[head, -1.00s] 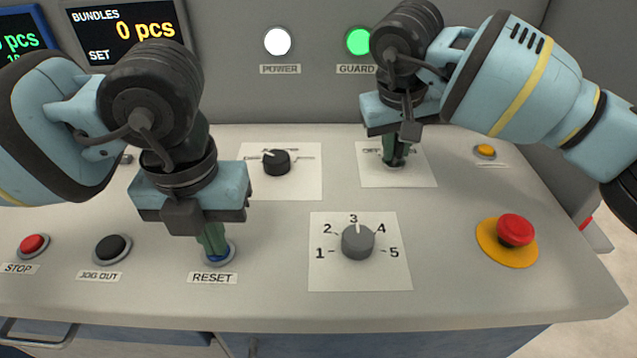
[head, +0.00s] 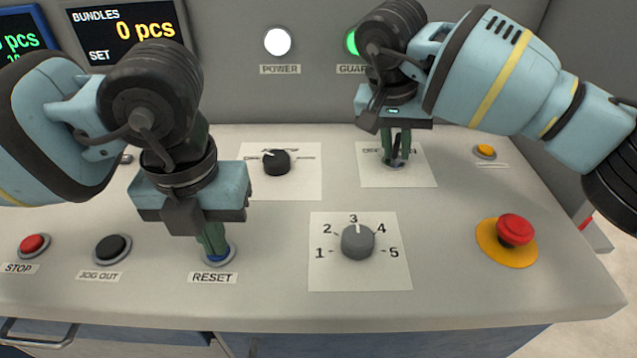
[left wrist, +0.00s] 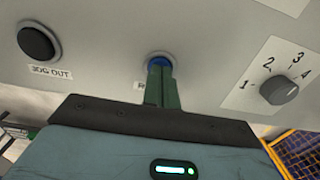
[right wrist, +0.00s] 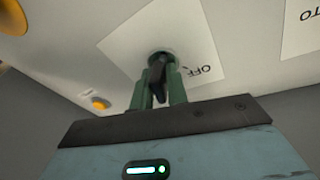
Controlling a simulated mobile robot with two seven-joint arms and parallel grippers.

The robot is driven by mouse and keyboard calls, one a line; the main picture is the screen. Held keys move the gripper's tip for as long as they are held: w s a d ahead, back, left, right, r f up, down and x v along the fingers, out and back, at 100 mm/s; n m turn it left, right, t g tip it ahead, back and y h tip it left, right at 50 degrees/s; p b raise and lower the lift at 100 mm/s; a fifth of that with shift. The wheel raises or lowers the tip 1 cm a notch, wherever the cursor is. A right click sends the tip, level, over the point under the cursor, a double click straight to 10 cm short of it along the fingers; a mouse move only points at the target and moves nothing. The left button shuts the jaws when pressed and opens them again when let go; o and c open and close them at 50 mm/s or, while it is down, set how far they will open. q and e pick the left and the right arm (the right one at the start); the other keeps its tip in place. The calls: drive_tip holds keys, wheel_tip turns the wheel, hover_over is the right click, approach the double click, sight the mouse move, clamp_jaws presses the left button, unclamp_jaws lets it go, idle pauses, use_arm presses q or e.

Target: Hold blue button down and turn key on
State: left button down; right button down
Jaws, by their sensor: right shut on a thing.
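The blue button (head: 218,257) sits above the RESET label, and its rim also shows in the left wrist view (left wrist: 158,58). My left gripper (head: 213,243) points down with its green fingers together, tips against the button and covering most of it. The dark key (right wrist: 157,82) stands in a round lock on a white plate marked OFF; the plate's other lettering is hidden. My right gripper (head: 396,157) is shut on the key, one finger on each side. The key is small and partly hidden in the head view.
A black selector (head: 277,162) and a grey numbered dial (head: 357,242), pointing at 3, stand between my grippers. A red emergency button (head: 515,230) is at the right, a black button (head: 112,249) at the left. The white POWER lamp (head: 278,42) is lit.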

use_arm(q)
drive_tip(key=shift+s+a+f, duration=0.1)
drive_tip(key=shift+f, duration=0.25)
use_arm(e)
drive_tip(key=shift+d+f+m+g, duration=0.2)
drive_tip(key=shift+f+m+g, duration=0.1)
drive_tip(key=shift+m, duration=0.3)
drive_tip(key=shift+m+g+h, duration=0.3)
drive_tip(key=shift+m, duration=1.4)
use_arm(q)
drive_tip(key=shift+s, duration=0.1)
use_arm(e)
drive_tip(key=c, duration=1.3)
unclamp_jaws()
drive_tip(key=shift+s+r, duration=0.1)
drive_tip(key=shift+s, duration=0.05)
drive_tip(key=shift+a, duration=0.15)
use_arm(q)
drive_tip(key=shift+d, duration=0.2)
